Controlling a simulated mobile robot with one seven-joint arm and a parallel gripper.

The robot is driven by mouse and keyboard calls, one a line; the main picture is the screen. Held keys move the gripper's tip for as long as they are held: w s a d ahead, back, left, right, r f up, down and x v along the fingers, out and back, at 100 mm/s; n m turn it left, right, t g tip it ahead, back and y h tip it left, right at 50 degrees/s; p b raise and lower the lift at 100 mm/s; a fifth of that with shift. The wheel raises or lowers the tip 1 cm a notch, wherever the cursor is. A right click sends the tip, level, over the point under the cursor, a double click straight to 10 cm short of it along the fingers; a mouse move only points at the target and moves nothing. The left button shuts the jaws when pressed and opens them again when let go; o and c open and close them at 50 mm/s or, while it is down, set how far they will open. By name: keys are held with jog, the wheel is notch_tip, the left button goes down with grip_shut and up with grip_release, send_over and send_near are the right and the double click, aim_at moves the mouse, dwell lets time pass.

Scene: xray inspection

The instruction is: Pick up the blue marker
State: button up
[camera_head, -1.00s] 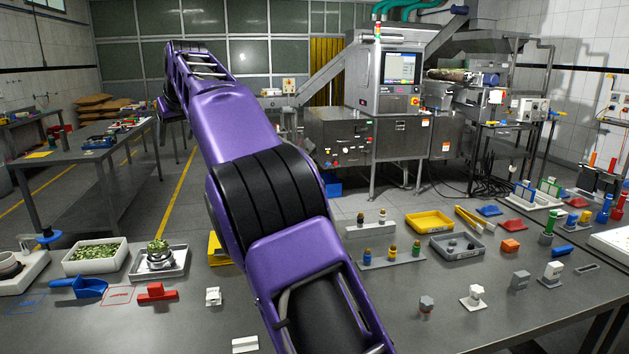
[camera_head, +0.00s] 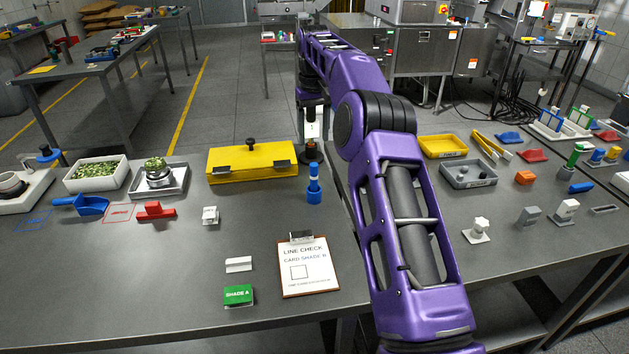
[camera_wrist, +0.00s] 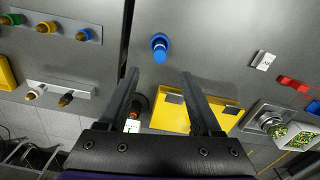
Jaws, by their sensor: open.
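The blue marker (camera_head: 314,184) stands upright on the grey table, just in front of the yellow case and left of my forearm in the head view. In the wrist view the blue marker (camera_wrist: 160,48) is seen from above, near the top middle. My gripper (camera_wrist: 160,74) is open and empty. Its two dark fingers point towards the marker, which lies beyond the tips and between their lines. In the head view my arm reaches over the table's far side; the fingers cannot be made out clearly there.
A yellow case (camera_head: 252,162) lies close behind and left of the marker. A clipboard (camera_head: 308,268) and a green card block (camera_head: 239,296) lie nearer the front. A yellow tray (camera_head: 442,147) and grey tray (camera_head: 468,175) are at right. Bare table surrounds the marker's front.

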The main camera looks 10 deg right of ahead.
aim_at(314, 175)
notch_tip(314, 175, down, 14)
jog(key=shift+r, duration=0.1)
grip_shut()
dwell(0.6)
